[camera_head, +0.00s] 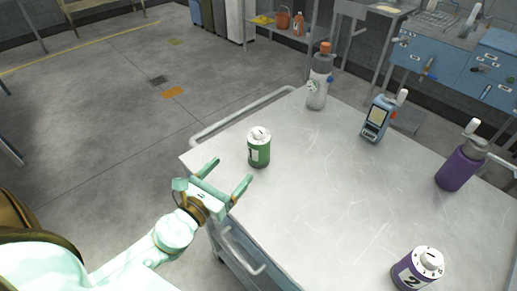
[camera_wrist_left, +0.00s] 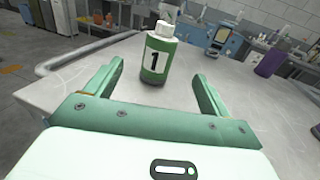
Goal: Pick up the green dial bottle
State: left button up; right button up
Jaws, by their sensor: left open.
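The green dial bottle (camera_head: 259,149) stands upright near the left corner of the grey metal table. It has a white dial top and a white label, which reads 1 in the left wrist view (camera_wrist_left: 157,60). My left gripper (camera_head: 227,176) is open and empty, just short of the bottle at the table's edge. In the left wrist view its two fingers (camera_wrist_left: 155,80) are spread wide, and the bottle shows beyond and between them, slightly left of centre. My right gripper is not in view.
On the table (camera_head: 310,190) stand a grey bottle with an orange cap (camera_head: 318,85), a blue handheld device (camera_head: 377,120), a purple bottle (camera_head: 458,168) and a purple dial bottle (camera_head: 416,270). A rail (camera_head: 240,115) runs along the table's far left edge. The table's middle is clear.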

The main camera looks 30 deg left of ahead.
aim_at(252, 148)
pick_arm(q)
jog(key=w, duration=0.3)
jog(key=w+p, duration=0.1)
jog(key=w, duration=0.2)
jog(key=w+d+p, duration=0.1)
jog(key=w, duration=0.3)
jog(key=shift+w, duration=0.1)
jog(key=w, duration=0.5)
jog(key=shift+w+d+f, duration=0.1)
jog(key=shift+w+d, duration=0.15)
jog(key=shift+w, duration=0.05)
jog(key=c, duration=1.2)
